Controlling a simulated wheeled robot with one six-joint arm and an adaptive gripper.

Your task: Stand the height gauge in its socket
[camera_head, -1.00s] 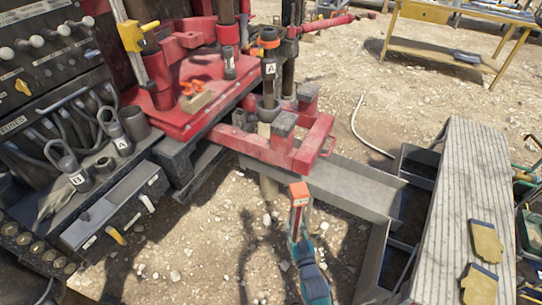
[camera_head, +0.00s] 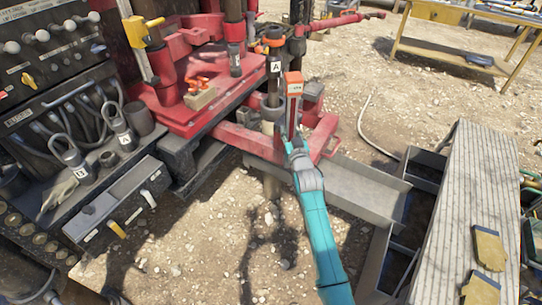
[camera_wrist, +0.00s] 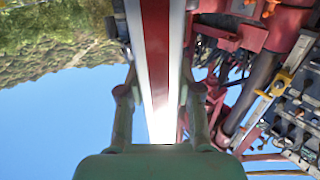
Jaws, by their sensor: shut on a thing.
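The height gauge is a red and white striped post with an orange block at its top (camera_head: 293,97). It stands roughly upright in my gripper (camera_head: 296,148), in front of the red rig frame. In the wrist view, the striped post (camera_wrist: 156,45) runs between the two fingers of my gripper (camera_wrist: 158,85), which are shut on it. The gauge's lower end is hidden by my gripper and arm. I cannot make out the socket in either view.
A red rig frame (camera_head: 245,143) and a rod marked A (camera_head: 274,68) stand just behind the gauge. A grey open trough (camera_head: 375,200) with compartments and a slatted walkway (camera_head: 465,190) with gloves lie to the right. A control panel (camera_head: 50,60) is at left.

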